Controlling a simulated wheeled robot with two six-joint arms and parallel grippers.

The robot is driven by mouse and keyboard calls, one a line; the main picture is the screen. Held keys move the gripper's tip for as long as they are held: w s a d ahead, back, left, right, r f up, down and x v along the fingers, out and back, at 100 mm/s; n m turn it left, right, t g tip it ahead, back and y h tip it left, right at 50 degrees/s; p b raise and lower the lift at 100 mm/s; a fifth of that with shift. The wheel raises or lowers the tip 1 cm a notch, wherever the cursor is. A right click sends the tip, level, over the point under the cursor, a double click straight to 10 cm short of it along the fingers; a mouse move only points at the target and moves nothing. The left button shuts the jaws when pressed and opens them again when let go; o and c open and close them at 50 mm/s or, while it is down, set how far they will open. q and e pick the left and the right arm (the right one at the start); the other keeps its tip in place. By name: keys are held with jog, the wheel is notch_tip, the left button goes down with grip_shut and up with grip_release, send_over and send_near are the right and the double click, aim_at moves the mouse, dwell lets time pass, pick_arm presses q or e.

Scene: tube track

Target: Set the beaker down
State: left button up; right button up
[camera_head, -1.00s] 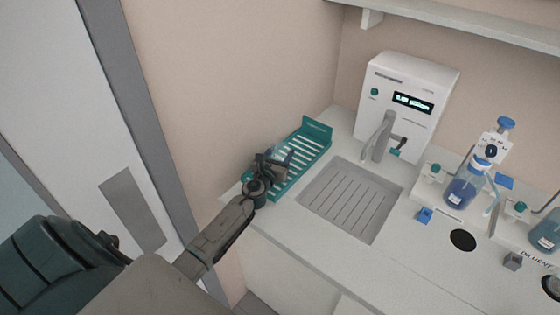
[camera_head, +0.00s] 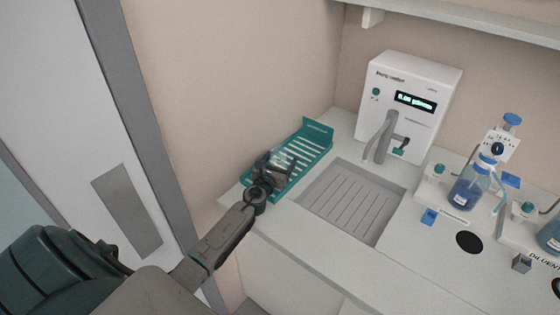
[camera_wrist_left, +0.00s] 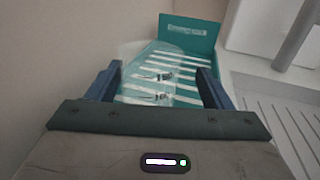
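The clear glass beaker (camera_wrist_left: 158,78) is in the left wrist view, between the two blue fingers of my left gripper (camera_wrist_left: 160,78), over the teal slatted rack. It is see-through and its outline is faint. In the head view my left gripper (camera_head: 268,170) is at the near part of the teal rack (camera_head: 318,138), with the beaker (camera_head: 284,160) just beyond its dark fingers. The fingers stand about a beaker's width apart; I cannot tell whether they press on the glass or whether its base touches the slats. My right gripper is out of view.
A grey sink (camera_head: 352,200) is right of the rack, with a white meter (camera_head: 410,105) and its spout behind it. Blue-liquid bottles (camera_head: 468,192) stand farther right. The wall is close at the rack's left. The front counter strip is clear.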

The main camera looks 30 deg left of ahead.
pick_arm(q)
jog(key=shift+r, duration=0.1)
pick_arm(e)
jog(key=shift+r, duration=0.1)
pick_arm(q)
jog(key=shift+s+r, duration=0.1)
jog(key=s, duration=0.3)
jog(key=s+d, duration=0.1)
jog(key=s, duration=0.3)
jog(key=s+d, duration=0.1)
jog(key=s, duration=0.3)
jog(key=shift+s+d, duration=0.15)
jog(key=shift+s, duration=0.2)
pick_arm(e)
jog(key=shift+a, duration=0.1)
